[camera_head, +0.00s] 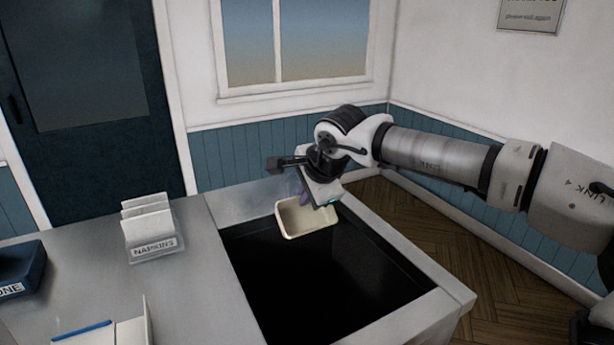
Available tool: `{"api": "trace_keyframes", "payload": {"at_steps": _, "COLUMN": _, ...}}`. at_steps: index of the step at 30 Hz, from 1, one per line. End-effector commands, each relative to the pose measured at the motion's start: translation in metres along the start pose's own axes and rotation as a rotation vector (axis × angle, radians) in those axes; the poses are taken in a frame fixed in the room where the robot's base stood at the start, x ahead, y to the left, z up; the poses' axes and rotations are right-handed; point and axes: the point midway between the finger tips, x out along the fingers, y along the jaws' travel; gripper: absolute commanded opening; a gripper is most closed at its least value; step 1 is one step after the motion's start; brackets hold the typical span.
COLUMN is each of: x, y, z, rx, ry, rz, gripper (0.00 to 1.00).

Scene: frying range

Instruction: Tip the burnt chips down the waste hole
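My gripper (308,196) is over the far edge of the waste hole (320,275), a wide black opening framed by a pale metal rim. It is at a small cream tray (305,217), which is tilted with its open side facing the camera. The gripper appears closed on the tray's upper edge, though its fingers are mostly hidden behind the hand. The tray's visible inside looks empty. No burnt chips can be made out in the tray or in the dark hole.
A napkin holder (149,229) stands on the metal counter (190,290) left of the hole. A dark blue box (20,270) sits at the far left. A pale holder with a blue edge (105,330) is at the front. The wall and window are behind the arm.

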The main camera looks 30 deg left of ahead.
Motion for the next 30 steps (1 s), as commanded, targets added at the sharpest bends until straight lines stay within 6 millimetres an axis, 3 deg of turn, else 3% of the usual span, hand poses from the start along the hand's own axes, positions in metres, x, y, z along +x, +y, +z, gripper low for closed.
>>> {"api": "trace_keyframes", "payload": {"at_steps": 16, "x": 0.012, "y": -0.009, "z": 0.002, "rx": -0.001, "ry": -0.002, "rz": 0.318, "gripper": 0.00}}
{"api": "trace_keyframes", "payload": {"at_steps": 30, "x": 0.046, "y": 0.006, "z": 0.002, "rx": -0.001, "ry": -0.002, "rz": 0.740, "gripper": 0.00}}
